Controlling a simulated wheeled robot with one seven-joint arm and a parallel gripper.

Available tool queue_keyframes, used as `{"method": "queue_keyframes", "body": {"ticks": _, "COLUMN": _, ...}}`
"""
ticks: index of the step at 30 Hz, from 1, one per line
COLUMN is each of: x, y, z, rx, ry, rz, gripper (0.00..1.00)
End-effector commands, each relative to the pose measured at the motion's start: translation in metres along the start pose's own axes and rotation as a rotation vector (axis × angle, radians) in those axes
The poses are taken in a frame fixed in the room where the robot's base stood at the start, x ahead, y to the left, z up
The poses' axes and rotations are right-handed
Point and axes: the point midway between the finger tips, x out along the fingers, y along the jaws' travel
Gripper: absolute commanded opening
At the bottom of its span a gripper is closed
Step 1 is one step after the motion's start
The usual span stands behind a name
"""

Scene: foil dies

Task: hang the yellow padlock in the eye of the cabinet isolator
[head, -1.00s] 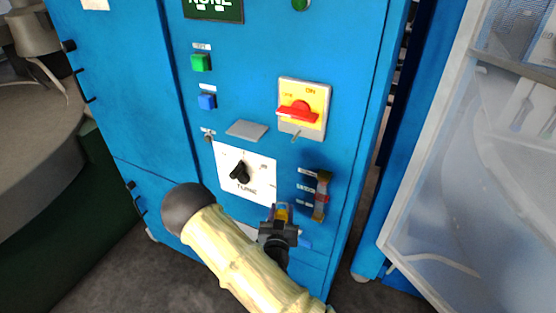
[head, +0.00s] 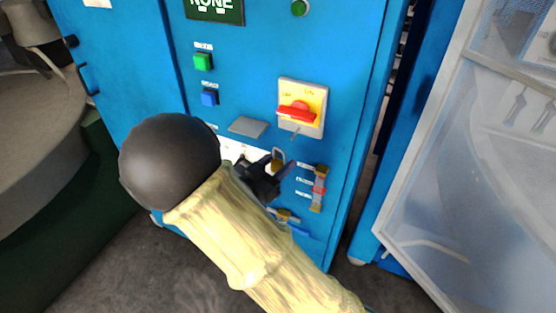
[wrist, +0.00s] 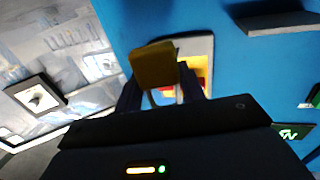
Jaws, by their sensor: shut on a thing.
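The yellow padlock (head: 277,166) is held at the tip of my gripper (head: 268,172), with its grey shackle upward in the head view. In the wrist view its yellow body (wrist: 153,66) shows between the dark fingers of my gripper (wrist: 160,92). The cabinet isolator (head: 315,97) is a yellow plate in a grey frame with a red handle lying roughly level. A small metal tab (head: 295,134), which looks like its eye, sticks out at the lower edge. The padlock is below and left of this tab, apart from it. The eye's hole is too small to make out.
A strip with brown and red pieces (head: 319,188) is on the panel to the right of my gripper. A brassy item (head: 285,216) sits lower. A grey ledge (head: 248,127) juts out left of the isolator. A mesh door (head: 460,160) stands at the right.

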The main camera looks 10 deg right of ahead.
Motion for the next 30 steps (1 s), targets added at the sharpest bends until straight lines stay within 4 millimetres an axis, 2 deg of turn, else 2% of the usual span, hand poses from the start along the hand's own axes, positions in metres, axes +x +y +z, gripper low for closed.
{"method": "queue_keyframes", "body": {"ticks": 11, "x": 0.005, "y": -0.002, "z": 0.001, "rx": 0.001, "ry": 0.002, "rz": 0.000, "gripper": 0.15}}
{"method": "queue_keyframes", "body": {"ticks": 30, "x": 0.035, "y": -0.009, "z": 0.004, "rx": 0.002, "ry": 0.003, "rz": 0.000, "gripper": 0.15}}
